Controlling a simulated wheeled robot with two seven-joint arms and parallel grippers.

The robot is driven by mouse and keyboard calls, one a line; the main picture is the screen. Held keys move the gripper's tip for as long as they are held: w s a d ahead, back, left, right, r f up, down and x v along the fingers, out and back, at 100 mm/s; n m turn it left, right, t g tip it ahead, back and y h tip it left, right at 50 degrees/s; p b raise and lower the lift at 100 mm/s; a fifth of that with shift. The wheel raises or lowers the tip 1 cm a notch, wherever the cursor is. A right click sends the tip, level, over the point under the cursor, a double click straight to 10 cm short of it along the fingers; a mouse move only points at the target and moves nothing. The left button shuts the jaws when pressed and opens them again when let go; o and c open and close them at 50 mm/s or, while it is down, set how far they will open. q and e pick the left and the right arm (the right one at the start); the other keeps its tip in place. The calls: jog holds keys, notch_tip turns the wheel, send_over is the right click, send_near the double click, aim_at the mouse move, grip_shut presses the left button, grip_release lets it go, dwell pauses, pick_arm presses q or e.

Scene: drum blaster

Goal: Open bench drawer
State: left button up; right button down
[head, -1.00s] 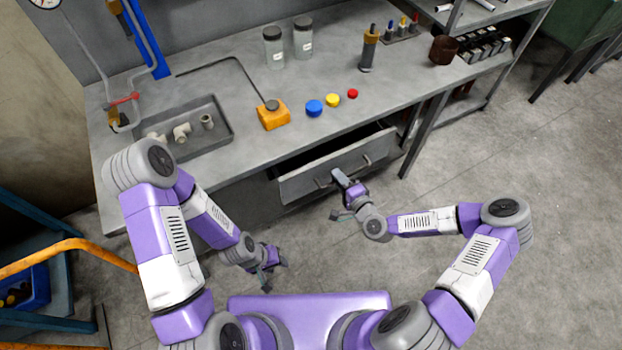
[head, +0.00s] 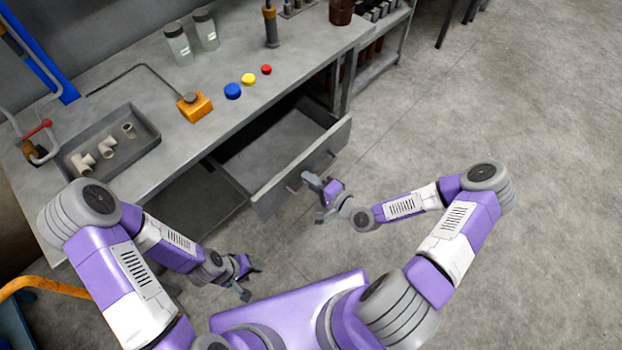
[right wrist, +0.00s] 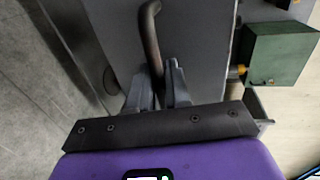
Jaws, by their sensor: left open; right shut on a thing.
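The grey bench drawer (head: 303,166) stands pulled well out from under the bench in the head view, and its inside looks empty. My left gripper (head: 250,280) is open and empty, low in front of the bench and apart from the drawer.
The bench top (head: 170,155) holds a grey tray (head: 148,124) with pipe fittings, an orange block (head: 195,108), blue, yellow and red buttons, and two jars (head: 178,45). Open floor (head: 440,120) lies to the right of the bench.

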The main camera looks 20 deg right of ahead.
jog(key=c, duration=1.3)
grip_release()
jog(key=shift+o, duration=0.2)
jog(key=p+v, duration=0.1)
jog(key=v, duration=0.6)
jog(key=shift+s+p, duration=0.25)
jog(key=shift+p, duration=0.05)
jog(key=shift+d, duration=0.15)
